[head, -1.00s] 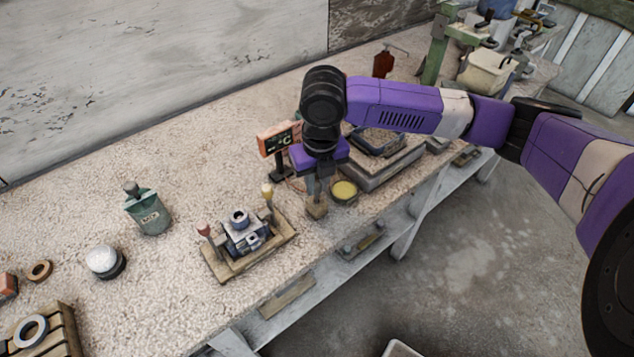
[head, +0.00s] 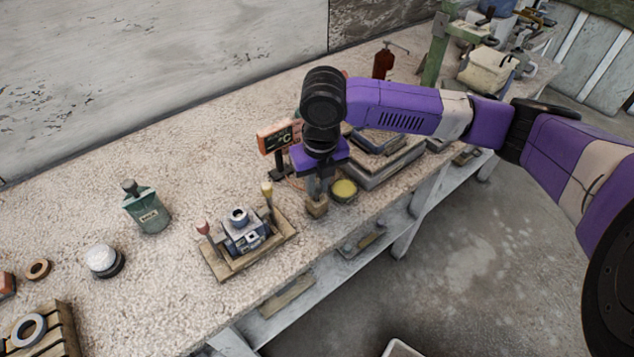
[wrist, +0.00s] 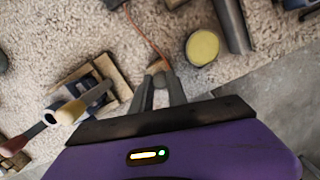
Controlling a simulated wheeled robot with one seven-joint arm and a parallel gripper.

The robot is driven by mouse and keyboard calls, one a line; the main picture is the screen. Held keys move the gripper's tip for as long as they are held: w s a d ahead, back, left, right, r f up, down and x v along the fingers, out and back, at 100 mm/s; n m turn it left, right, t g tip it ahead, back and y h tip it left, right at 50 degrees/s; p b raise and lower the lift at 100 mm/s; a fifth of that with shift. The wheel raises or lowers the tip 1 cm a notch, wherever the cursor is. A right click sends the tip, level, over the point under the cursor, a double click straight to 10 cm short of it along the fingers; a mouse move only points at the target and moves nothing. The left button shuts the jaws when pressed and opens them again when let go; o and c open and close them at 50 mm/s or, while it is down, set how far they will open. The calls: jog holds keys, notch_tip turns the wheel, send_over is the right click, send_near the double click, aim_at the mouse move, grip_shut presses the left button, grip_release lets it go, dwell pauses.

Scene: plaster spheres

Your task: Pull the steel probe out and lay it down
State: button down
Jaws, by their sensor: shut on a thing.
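My gripper (head: 317,191) points down over a small wooden block (head: 317,209) near the bench's front edge. In the wrist view my gripper (wrist: 160,86) has its fingers close together, shut on the steel probe, which is mostly hidden between them. The block (wrist: 157,67) shows just beyond the fingertips. A thin orange-brown cable (wrist: 146,36) runs from the fingertips towards the digital °C readout (head: 280,139), which stands behind the gripper. I cannot tell how deep the probe sits in the block.
A round tin with yellow contents (head: 344,190) stands close right of the block. A wooden tray (head: 222,269) with a metal fixture and upright handled tools is to the left. Bare bench lies between bottle and readout.

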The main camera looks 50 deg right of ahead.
jog(key=shift+f, duration=0.25)
jog(key=c, duration=1.2)
grip_release()
jog(key=shift+c, duration=0.2)
jog(key=shift+r, duration=0.1)
jog(key=shift+r+p, duration=1.35)
jog(key=shift+r, duration=0.6)
